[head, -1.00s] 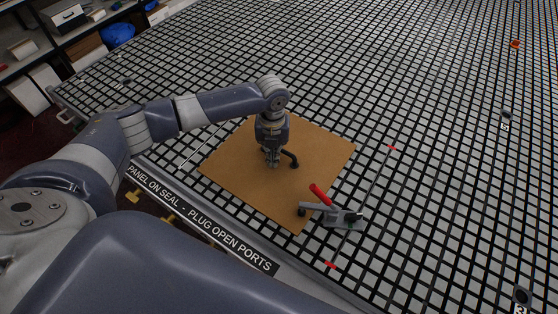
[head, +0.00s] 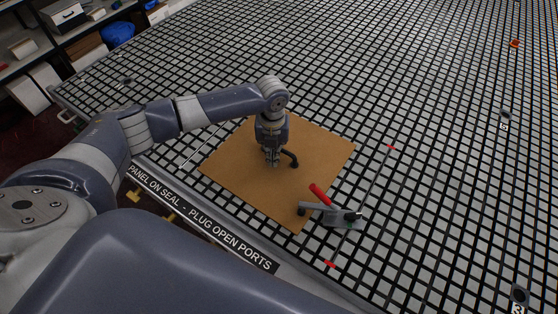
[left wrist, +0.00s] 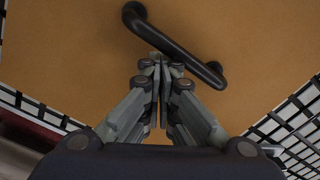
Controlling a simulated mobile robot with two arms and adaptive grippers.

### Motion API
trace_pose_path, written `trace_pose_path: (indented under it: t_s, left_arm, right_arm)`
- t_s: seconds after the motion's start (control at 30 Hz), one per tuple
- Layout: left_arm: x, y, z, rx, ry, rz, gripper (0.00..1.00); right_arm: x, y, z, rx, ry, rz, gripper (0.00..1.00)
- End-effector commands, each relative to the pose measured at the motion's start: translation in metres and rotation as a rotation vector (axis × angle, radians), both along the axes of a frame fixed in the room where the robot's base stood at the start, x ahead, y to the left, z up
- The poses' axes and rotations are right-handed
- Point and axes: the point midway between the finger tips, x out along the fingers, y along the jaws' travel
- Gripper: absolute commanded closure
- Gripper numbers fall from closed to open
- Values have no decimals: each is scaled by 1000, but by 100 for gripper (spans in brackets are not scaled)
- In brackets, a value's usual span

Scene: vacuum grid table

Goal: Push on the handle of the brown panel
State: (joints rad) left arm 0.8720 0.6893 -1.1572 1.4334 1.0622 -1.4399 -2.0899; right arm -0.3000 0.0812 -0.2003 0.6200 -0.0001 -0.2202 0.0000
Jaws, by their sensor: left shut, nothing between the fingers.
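The brown panel (head: 235,173) lies flat on the black-and-white grid table. Its black bar handle (head: 293,159) stands up from the panel, partly hidden behind my left gripper in the head view. My left gripper (head: 272,163) points down over the panel, shut and empty. In the left wrist view the black handle (left wrist: 180,48) runs slantwise just beyond the shut fingertips (left wrist: 160,62). The tips are right beside the handle; I cannot tell whether they touch it. The brown panel (left wrist: 70,60) fills most of that view. My right gripper is not in view.
A toggle clamp with a red grip (head: 320,194) stands at the panel's near right corner. A thin rod with red ends (head: 391,147) lies to the right of the panel. The grid table (head: 430,110) is mostly clear beyond. Shelves with boxes stand at the upper left.

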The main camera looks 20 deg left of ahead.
Motion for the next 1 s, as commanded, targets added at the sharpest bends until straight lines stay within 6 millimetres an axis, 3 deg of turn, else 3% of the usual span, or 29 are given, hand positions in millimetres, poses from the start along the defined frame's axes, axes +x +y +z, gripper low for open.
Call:
trace_pose_path:
  t_s: [0.03, 1.0]
  left_arm:
    - [7, -1, 5, -5, -20, 2, 100]
    - [7, -2, 4, -5, -19, 0, 100]
  right_arm:
    - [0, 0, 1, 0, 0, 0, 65]
    - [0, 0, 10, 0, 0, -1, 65]
